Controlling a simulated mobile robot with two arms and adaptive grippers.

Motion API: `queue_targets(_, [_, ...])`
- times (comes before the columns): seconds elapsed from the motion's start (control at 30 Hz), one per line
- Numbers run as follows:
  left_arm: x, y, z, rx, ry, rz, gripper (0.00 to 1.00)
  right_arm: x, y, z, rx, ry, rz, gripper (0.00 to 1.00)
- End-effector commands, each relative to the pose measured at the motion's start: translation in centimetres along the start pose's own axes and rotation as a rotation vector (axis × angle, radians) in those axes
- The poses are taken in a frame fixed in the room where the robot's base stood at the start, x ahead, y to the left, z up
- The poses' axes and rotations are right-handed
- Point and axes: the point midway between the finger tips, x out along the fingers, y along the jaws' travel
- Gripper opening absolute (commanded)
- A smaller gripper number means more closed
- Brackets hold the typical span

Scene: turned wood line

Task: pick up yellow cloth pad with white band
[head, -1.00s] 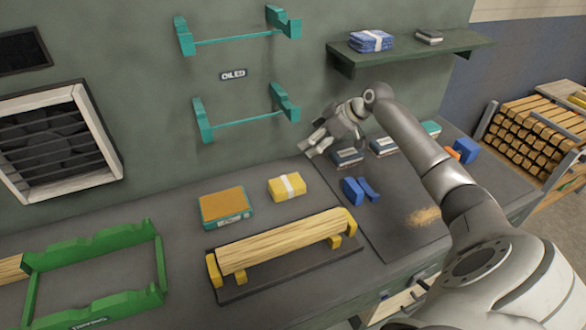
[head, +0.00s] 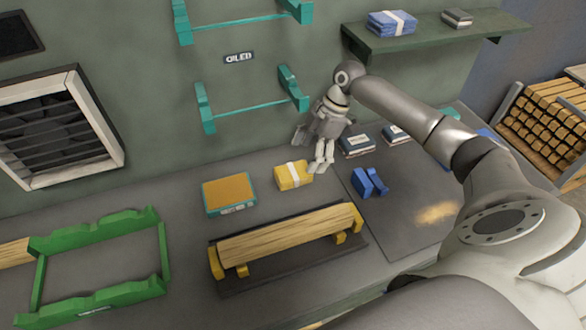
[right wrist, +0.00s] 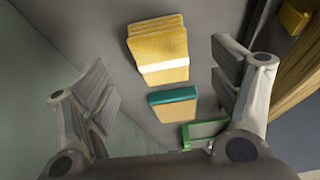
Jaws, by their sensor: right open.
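The yellow cloth pad with white band (head: 289,176) lies on the grey bench, left of my right gripper in the head view. In the right wrist view the pad (right wrist: 157,45) lies ahead, between the lines of the two fingers and nearer the top. My right gripper (head: 320,166) is open and empty, fingers pointing down close beside the pad's right end. In the right wrist view its fingers (right wrist: 165,100) stand wide apart with nothing between them. Whether a fingertip touches the pad I cannot tell. My left gripper is not in view.
A teal box with an orange top (head: 229,193) stands left of the pad. A wooden piece on yellow supports (head: 290,233) lies in front. Blue blocks (head: 369,183) and dark boxes (head: 356,145) are to the right. A teal wall rack (head: 250,115) hangs behind.

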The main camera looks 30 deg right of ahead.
Motion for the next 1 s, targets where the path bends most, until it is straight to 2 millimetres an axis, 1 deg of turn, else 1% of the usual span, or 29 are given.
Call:
queue_targets(0.03, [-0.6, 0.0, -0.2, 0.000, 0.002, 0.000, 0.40, 0.0, 0.0, -0.9, -0.001, 0.001, 0.000, 0.82])
queue_targets(0.2, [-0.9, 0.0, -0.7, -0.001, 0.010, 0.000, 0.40, 0.8, 0.0, -1.9, 0.002, -0.001, 0.000, 0.82])
queue_targets(0.33, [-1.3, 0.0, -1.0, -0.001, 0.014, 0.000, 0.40, 1.8, 0.0, -2.1, 0.003, 0.000, -0.001, 0.82])
queue_targets(0.5, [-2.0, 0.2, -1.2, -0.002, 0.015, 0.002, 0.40, 4.4, 0.0, -2.0, 0.004, 0.000, -0.002, 0.82])
queue_targets(0.63, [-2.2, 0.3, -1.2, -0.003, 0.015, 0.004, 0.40, 5.6, 0.0, -2.0, 0.003, 0.000, -0.001, 0.82])
queue_targets(0.73, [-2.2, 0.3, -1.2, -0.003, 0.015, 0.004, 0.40, 5.9, 0.0, -1.9, 0.002, -0.001, 0.001, 0.82])
queue_targets(1.0, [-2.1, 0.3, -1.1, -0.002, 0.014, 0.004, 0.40, 5.9, 0.0, -1.9, 0.002, -0.001, 0.001, 0.82])
